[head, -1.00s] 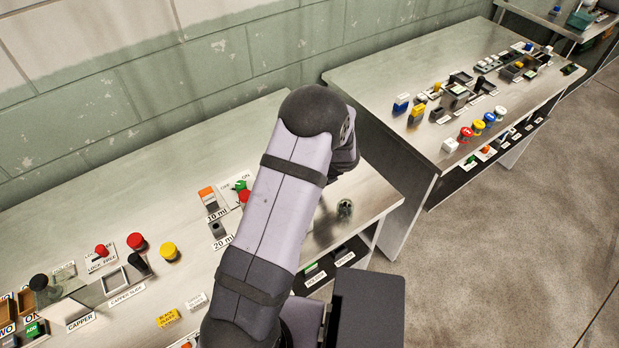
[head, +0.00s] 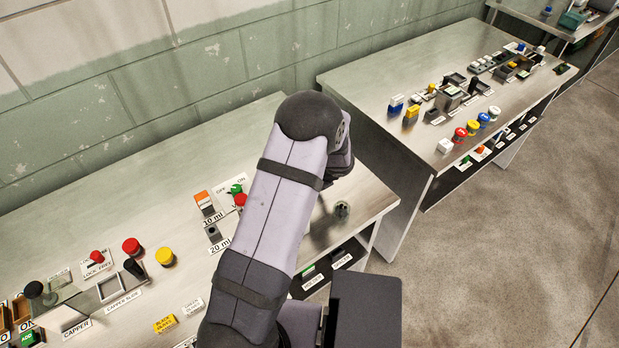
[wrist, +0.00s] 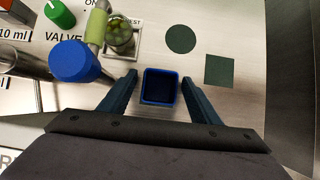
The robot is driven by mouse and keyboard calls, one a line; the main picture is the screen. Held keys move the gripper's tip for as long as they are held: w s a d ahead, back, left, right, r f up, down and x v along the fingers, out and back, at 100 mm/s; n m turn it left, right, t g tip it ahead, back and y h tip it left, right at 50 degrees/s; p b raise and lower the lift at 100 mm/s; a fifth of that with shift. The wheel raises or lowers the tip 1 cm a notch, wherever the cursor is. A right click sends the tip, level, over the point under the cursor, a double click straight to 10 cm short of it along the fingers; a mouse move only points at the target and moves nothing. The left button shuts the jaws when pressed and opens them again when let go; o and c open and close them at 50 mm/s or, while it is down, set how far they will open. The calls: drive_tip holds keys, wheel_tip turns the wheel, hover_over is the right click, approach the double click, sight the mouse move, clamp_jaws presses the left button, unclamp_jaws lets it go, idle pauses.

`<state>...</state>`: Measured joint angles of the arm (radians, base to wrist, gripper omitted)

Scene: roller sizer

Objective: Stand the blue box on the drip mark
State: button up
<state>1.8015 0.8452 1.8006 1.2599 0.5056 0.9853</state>
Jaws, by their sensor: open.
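The blue box (wrist: 159,86) is square and open-topped, with a dark inside. In the wrist view it sits between the two fingers of my gripper (wrist: 159,77), which is open, with a gap showing on each side. Two flat dark green marks lie on the pale bench top beyond it: a round one (wrist: 180,39) and a square one (wrist: 219,70). No label tells which is the drip mark.
A blue round-topped thing (wrist: 75,61) and a glass jar with green contents (wrist: 120,36) stand left of the box. A green valve knob (wrist: 59,14) is farther left. Bare bench lies around the marks.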

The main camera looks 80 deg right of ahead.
drive_tip(key=b+v, duration=0.1)
drive_tip(key=v, duration=1.1)
drive_tip(key=shift+r, duration=0.1)
drive_tip(key=w+a+r+n+y+p, duration=0.1)
drive_tip(key=w+a+r+n+p, duration=0.2)
drive_tip(key=w, duration=0.5)
drive_tip(key=w+a+r+n+y+p, duration=0.1)
drive_tip(key=w+a+r+n+y, duration=0.15)
drive_tip(key=w+n, duration=0.5)
drive_tip(key=w+a+r+n+y+p, duration=0.2)
drive_tip(key=w+a+r+n+p, duration=0.1)
drive_tip(key=w+a+n, duration=0.9)
drive_tip(key=a+r+n+g+p, duration=0.2)
drive_tip(key=a+r+n+p, duration=0.1)
drive_tip(key=a+n, duration=0.8)
drive_tip(key=a+r+n+g+p, duration=0.2)
drive_tip(key=a+r+n+p, duration=0.2)
drive_tip(key=a+n, duration=0.7)
drive_tip(key=s+a+h, duration=0.1)
drive_tip(key=a, duration=0.5)
drive_tip(key=shift+a+r+n+g, duration=0.2)
drive_tip(key=shift+r+n+g, duration=0.1)
drive_tip(key=shift+n, duration=0.05)
